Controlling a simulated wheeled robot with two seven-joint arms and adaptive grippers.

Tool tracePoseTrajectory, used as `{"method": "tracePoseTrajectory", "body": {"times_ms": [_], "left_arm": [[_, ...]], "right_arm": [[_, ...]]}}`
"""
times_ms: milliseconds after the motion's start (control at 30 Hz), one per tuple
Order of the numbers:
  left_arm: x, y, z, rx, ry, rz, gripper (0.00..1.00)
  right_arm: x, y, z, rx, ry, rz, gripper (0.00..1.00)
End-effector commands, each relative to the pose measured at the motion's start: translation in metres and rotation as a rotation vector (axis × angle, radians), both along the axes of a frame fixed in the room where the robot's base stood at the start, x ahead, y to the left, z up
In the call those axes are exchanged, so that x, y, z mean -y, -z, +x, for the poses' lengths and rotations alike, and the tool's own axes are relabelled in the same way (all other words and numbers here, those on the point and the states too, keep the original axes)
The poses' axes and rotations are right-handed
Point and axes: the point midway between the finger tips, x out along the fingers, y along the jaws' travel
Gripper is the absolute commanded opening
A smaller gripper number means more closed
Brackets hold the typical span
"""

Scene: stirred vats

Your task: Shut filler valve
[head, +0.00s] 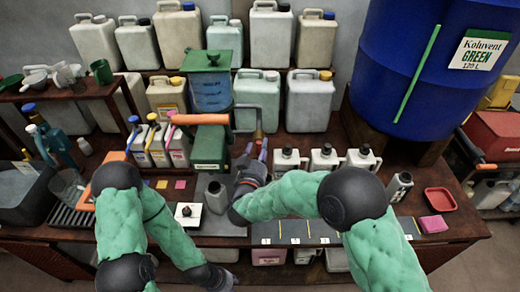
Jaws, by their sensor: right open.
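The filler appears to be the blue tank (210,92) with a green lid, standing behind a green box (209,147) on the bench. A long orange handle (201,119) lies level across the top of the green box; it looks like the valve lever. My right gripper (253,148) is open, just right of the green box, fingers pointing away from me and apart from the orange handle. A thin upright part (258,124) shows just beyond its fingertips; what it belongs to is unclear. My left gripper (222,280) is low at the front edge, mostly hidden by its wrist.
A grey open bottle (216,196) and a small white scale-like block (188,214) stand close left of my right wrist. Several labelled jugs (157,145) stand left of the green box. A big blue drum (425,65) fills the back right.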

Motion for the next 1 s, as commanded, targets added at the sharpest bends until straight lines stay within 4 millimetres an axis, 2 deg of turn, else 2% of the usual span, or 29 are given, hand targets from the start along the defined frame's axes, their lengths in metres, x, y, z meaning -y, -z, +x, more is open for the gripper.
{"method": "tracePoseTrajectory", "body": {"times_ms": [133, 433, 467, 633, 1000], "left_arm": [[0.0, 0.0022, 0.0, 0.0, 0.0, 0.0, 0.4], [0.0, 0.0021, 0.0001, 0.0, 0.0, 0.0, 0.4], [0.0, 0.0021, 0.0001, 0.0, 0.0, 0.0, 0.4], [0.0, 0.0021, 0.0001, 0.0, 0.0, 0.0, 0.4], [0.0, 0.0035, 0.0001, 0.0, 0.0, 0.0, 0.4]], "right_arm": [[0.0026, 0.0005, 0.01, 0.0, 0.001, 0.0, 0.52], [0.0027, -0.0002, 0.012, 0.0, 0.0, 0.0, 0.52], [0.0027, -0.0002, 0.012, 0.0, 0.0, 0.0, 0.5], [0.0026, -0.0002, 0.0118, 0.0, 0.0, 0.0, 0.02], [0.0029, 0.0, 0.0119, 0.0, -0.001, 0.029, 0.0]]}}
